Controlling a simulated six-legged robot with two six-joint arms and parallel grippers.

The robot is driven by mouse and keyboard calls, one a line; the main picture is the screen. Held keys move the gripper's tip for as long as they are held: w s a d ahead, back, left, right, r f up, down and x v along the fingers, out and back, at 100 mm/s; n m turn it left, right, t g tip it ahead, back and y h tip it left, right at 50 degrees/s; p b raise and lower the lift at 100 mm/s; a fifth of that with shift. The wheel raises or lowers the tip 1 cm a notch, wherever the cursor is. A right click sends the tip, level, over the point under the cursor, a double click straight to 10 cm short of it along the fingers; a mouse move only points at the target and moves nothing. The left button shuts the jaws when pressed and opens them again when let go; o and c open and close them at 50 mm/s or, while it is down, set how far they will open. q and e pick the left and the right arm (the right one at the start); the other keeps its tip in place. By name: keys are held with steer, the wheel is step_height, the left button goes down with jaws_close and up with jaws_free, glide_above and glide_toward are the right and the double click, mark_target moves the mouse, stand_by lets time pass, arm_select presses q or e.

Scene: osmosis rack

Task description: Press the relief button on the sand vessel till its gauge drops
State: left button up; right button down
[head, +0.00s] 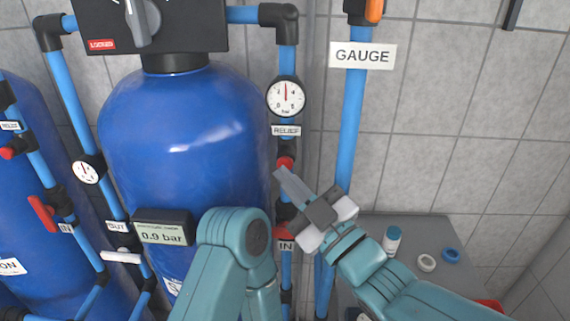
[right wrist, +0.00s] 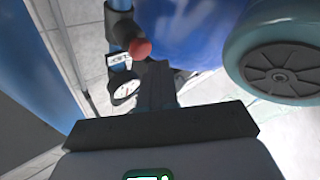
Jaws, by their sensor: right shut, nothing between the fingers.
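The blue vessel (head: 185,125) stands left of centre; its low label shows only an "S", the rest hidden by a teal arm link of mine. On the pipe at its right is a round gauge (head: 286,97), its needle about straight up. Below it are the RELIEF label (head: 286,131) and the red relief button (head: 285,162). My right gripper (head: 279,171) is shut and empty, its tips at the button's lower edge. In the right wrist view the button (right wrist: 140,48) is just beyond the fingertips (right wrist: 155,66); I cannot tell if they touch. My left gripper is not visible.
A display (head: 163,231) on the vessel reads 0.9 bar. A grey table (head: 425,228) at lower right holds a small bottle (head: 392,241) and rings. Another blue vessel (head: 25,180) stands left.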

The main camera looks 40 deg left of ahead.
stand_by(0.8)
steer(key=shift+w+a, duration=0.25)
steer(key=shift+w, duration=0.1)
steer(key=shift+w+a, duration=0.15)
steer(key=shift+w, duration=0.15)
stand_by(0.5)
steer(key=shift+w+r, duration=0.2)
steer(key=shift+w, duration=0.05)
stand_by(1.1)
